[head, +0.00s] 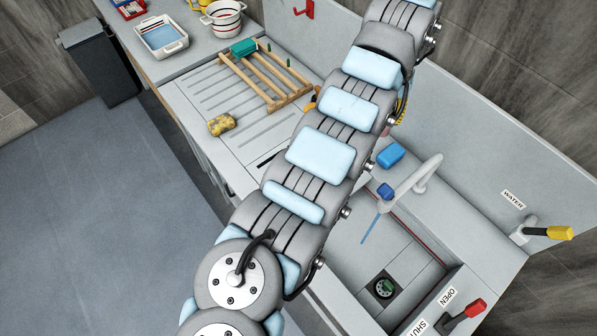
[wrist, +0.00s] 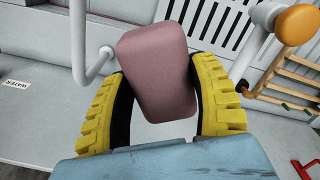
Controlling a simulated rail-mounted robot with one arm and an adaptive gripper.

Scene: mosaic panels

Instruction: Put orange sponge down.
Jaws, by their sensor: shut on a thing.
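My gripper (wrist: 160,68) has two curved fingers with yellow ribbed backs and dark inner pads. It is shut on a rounded, dull pink block (wrist: 155,72), which looks like a sponge and sits tilted between the fingers. No clearly orange sponge shows; the held block looks pink rather than orange. In the wrist view the block is above the sink and drainboard area, but its height is hard to tell. In the head view my arm hides most of the gripper and the block.
A wooden rack (head: 283,86) holding a teal sponge (head: 244,47) stands on the grooved drainboard (head: 195,90). A yellow sponge (head: 221,124) lies near its front edge. A blue sponge (head: 390,155) lies behind the sink (head: 405,257), near the white tap (head: 417,178).

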